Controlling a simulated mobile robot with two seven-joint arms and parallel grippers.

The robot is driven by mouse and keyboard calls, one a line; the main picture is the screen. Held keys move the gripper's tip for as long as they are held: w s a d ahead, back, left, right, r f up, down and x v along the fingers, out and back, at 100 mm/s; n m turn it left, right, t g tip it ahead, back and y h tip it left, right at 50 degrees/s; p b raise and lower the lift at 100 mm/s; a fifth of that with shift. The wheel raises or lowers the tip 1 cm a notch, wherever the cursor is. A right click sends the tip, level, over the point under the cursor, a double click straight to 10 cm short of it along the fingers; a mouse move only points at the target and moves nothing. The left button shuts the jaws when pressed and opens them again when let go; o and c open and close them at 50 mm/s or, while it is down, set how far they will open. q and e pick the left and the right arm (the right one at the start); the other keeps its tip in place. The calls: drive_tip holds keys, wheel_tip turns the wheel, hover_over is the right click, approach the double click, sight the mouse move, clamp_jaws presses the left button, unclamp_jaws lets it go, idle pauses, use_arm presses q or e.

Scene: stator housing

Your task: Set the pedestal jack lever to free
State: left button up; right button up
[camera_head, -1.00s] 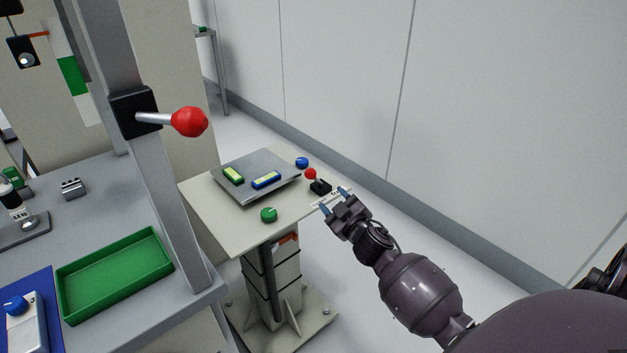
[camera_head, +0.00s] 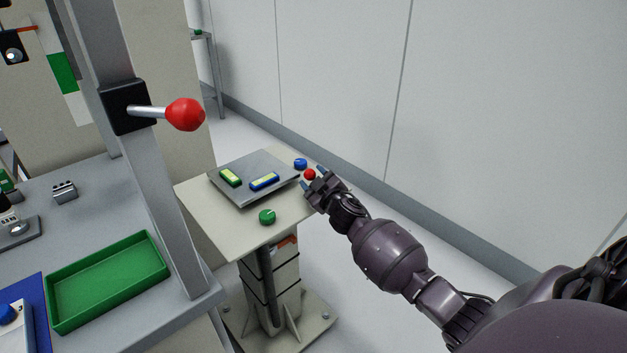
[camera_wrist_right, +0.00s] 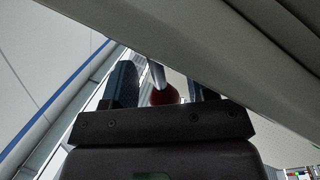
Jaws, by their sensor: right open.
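The pedestal jack lever shows as a small red ball (camera_head: 310,174) at the right edge of the pedestal's beige top (camera_head: 212,217). My right gripper (camera_head: 313,178) is open, with one blue fingertip on each side of the red ball in the head view. Its hand hides the lever's black base and the label beside it. My left gripper is not in view.
A grey plate (camera_head: 238,195) with a green and a blue block lies on the pedestal top. A larger red-knobbed lever (camera_head: 185,114) juts from the post at left. Floor right of the pedestal is clear.

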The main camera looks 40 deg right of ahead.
clamp_jaws()
idle(0.3)
drive_tip(key=shift+r, duration=0.1)
